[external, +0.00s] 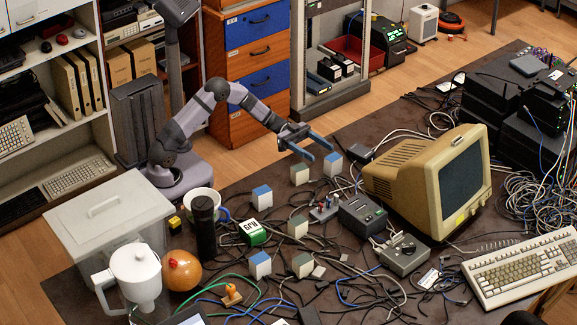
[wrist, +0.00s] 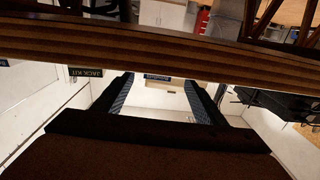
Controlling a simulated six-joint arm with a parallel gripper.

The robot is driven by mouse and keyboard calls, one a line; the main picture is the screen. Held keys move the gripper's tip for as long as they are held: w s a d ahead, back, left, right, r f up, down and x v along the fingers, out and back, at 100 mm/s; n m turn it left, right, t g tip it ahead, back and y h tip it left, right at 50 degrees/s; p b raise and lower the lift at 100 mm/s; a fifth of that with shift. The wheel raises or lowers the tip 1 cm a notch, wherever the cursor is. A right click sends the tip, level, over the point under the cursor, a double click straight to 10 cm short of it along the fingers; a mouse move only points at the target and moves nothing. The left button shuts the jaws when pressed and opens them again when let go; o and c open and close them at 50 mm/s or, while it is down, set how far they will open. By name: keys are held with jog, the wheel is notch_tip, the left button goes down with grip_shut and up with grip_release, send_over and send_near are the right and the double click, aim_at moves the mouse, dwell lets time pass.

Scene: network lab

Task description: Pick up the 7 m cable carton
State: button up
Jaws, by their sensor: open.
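Several small cartons stand apart on the dark table in the external view. Three have blue tops: a back right carton (external: 333,165), a left carton (external: 261,195) and a front carton (external: 260,265). Three have pale greenish tops: a back carton (external: 299,174), a middle carton (external: 297,226) and a front carton (external: 302,264). Their length labels are not readable, so I cannot tell which is the 7 m one. My gripper (external: 319,152) is open and empty, raised above the back cartons. In the wrist view its fingers (wrist: 160,82) point across the room, with no carton visible.
A beige monitor (external: 405,180), a grey switch box (external: 362,215) and loose cables lie right of the cartons. Cables run between the cartons.

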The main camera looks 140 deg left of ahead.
aim_at(328, 156)
jog(key=shift+w+r, duration=0.1)
jog(key=shift+w, duration=2.85)
jog(key=shift+c, duration=0.4)
jog(key=c, duration=1.1)
jog(key=shift+c, duration=0.2)
jog(key=shift+r, duration=0.1)
notch_tip(328, 156, up, 10)
jog(key=p, duration=0.1)
